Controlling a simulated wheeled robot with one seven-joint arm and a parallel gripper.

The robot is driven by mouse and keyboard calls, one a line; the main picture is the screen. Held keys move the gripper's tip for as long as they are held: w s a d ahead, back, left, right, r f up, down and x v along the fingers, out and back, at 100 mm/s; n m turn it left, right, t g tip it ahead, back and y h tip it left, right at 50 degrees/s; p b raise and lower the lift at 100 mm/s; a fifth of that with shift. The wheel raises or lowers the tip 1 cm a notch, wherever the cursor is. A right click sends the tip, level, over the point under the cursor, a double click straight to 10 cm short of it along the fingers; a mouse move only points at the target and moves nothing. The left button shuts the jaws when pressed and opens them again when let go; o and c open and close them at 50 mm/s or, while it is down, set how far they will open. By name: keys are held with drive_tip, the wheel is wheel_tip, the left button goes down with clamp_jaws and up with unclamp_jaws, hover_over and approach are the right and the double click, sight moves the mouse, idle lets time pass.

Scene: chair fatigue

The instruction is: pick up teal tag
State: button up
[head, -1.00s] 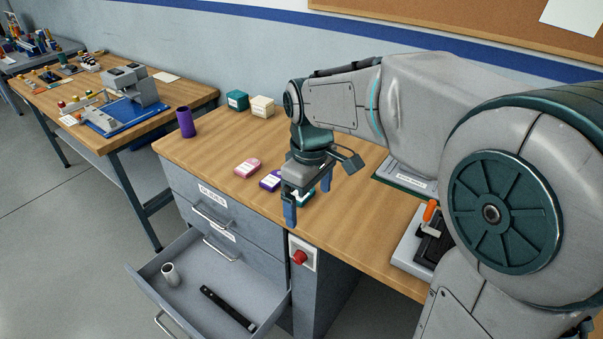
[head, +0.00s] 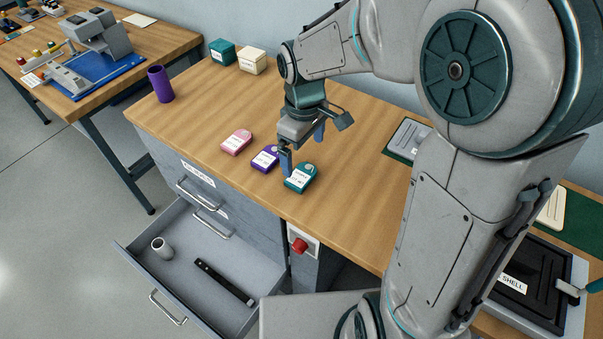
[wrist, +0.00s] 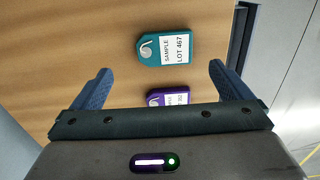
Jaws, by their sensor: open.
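The teal tag (head: 300,178) lies flat on the wooden bench top near its front edge, at the right end of a row of tags. In the wrist view the teal tag (wrist: 165,50) shows a white label reading SAMPLE LOT 467, ahead of the fingertips and roughly between their lines. My gripper (head: 303,150) is open and empty, above the bench and just behind the tags in the head view. Its two blue fingers also show spread apart in the wrist view (wrist: 160,80). It appears not to touch the teal tag.
A purple tag (head: 265,158) and a pink tag (head: 236,142) lie left of the teal one. A purple cup (head: 160,84), a teal box (head: 222,52) and a cream box (head: 252,60) stand farther back. An open drawer (head: 180,262) juts out below the bench front.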

sight(302, 174)
drive_tip(key=f, duration=0.6)
drive_tip(key=shift+s+a+f, duration=0.2)
drive_tip(key=shift+s+f, duration=0.05)
drive_tip(key=shift+f, duration=0.05)
drive_tip(key=c, duration=1.1)
